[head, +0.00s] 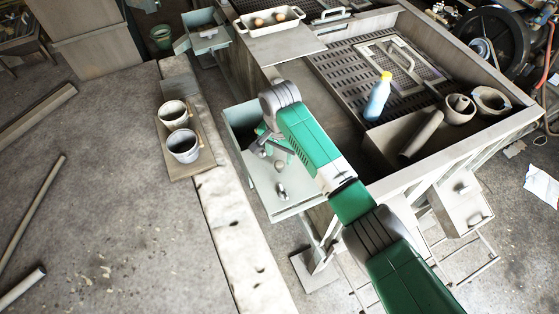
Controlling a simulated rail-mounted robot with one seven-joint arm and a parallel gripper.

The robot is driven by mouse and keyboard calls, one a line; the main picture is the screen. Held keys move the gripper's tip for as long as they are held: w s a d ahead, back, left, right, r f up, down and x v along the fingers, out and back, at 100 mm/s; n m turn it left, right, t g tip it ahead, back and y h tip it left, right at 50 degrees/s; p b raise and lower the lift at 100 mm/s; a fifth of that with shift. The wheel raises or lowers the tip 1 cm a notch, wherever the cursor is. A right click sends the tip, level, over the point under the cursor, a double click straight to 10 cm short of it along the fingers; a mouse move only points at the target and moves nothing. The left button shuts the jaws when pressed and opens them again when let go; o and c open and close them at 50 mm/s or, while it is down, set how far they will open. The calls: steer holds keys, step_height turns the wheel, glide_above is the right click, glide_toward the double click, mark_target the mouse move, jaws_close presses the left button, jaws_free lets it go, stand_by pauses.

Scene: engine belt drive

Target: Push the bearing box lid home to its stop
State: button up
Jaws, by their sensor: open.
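A pale grey-green open box or drawer (297,203) sticks out from the bench's left side, with several small metal parts (281,190) in it. I cannot tell for certain whether this is the bearing box, and I cannot make out its lid as a separate piece. My gripper (264,148) is over the far part of this box, pointing down and partly hidden by my green arm. Its jaws are open and small in the picture. I see nothing held in it. Whether it touches the box cannot be told.
Two pots (183,146) stand on a board left of the box. A blue bottle with a yellow cap (377,97) stands on the bench (405,175), near a tube (422,134) and two round pots. A smaller open box (205,36) is at the back.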

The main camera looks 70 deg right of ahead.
mark_target(280, 163)
step_height(280, 163, down, 4)
steer(key=shift+f, duration=0.25)
steer(key=shift+c, duration=0.2)
